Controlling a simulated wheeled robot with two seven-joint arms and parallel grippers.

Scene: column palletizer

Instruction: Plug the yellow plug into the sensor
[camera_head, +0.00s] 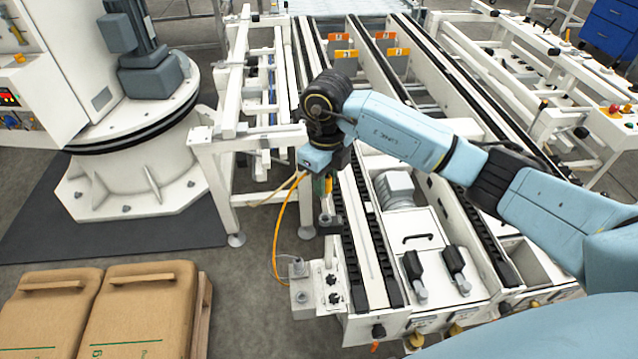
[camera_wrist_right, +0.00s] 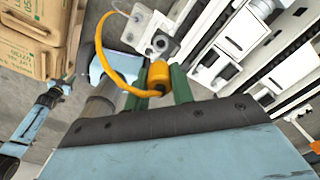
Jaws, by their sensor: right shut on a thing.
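My right gripper (camera_head: 325,193) points down above the near left corner of the conveyor. Its green fingers (camera_wrist_right: 164,86) are shut on the yellow plug (camera_wrist_right: 158,74) in the wrist view. A yellow-orange cable (camera_head: 276,235) hangs from it and loops down to a bracket at the conveyor's corner.
The white conveyor frame (camera_head: 345,320) with dark chain rails lies below my right arm. Brown sacks (camera_head: 140,310) on a pallet stand at the lower left. A white column base (camera_head: 140,185) stands at the left. Grey floor (camera_head: 245,300) is free between sacks and conveyor.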

